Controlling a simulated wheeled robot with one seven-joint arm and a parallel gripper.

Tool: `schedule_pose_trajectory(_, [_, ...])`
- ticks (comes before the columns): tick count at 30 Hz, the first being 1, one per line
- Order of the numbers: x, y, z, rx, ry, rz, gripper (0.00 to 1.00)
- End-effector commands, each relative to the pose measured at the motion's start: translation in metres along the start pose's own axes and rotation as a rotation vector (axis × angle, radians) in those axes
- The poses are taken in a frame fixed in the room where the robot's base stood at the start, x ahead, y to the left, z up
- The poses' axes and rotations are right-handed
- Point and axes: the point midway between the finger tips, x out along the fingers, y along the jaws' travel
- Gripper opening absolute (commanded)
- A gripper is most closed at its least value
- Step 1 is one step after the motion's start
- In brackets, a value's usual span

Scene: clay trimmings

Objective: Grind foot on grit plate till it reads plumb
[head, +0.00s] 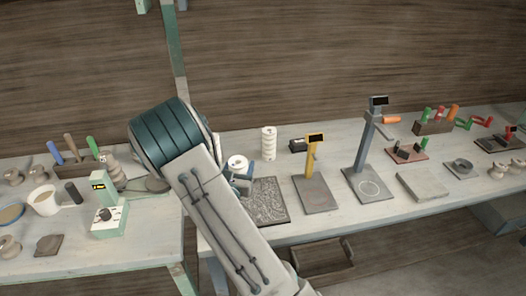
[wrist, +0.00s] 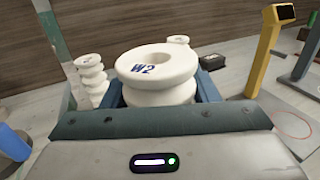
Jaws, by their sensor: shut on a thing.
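My gripper (wrist: 158,92) is shut on a white ribbed piece (wrist: 160,66) marked "W2", with a blue finger on each side of it. In the head view the held piece (head: 237,162) stands about upright at the end of my arm, beside the left part of a dark speckled grit plate (head: 272,205). My gripper (head: 241,184) covers part of that plate. The foot of the piece is hidden, so I cannot tell whether it touches the plate. A yellow post gauge (head: 310,160) with a dark display stands right of the plate; no reading shows.
A white ribbed stack (head: 268,143) stands behind the plate, near a small black box (head: 298,145). A blue post stand (head: 365,145) is farther right. A pale green device (head: 108,210) is on the left bench. A grey slab (head: 422,187) lies at right.

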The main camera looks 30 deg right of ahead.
Motion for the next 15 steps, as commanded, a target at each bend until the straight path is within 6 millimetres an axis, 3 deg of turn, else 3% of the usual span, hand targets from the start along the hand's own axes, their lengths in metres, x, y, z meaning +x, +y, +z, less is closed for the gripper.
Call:
schedule_pose_trajectory(1, [0.012,-0.018,0.010,0.001,0.000,-0.068,0.06])
schedule_pose_trajectory(3, [0.021,-0.035,0.010,0.001,0.004,-0.142,0.06])
schedule_pose_trajectory(6, [0.029,-0.053,0.008,0.003,0.009,-0.215,0.06])
schedule_pose_trajectory(15, [0.032,-0.061,-0.006,0.003,0.013,-0.256,0.06])
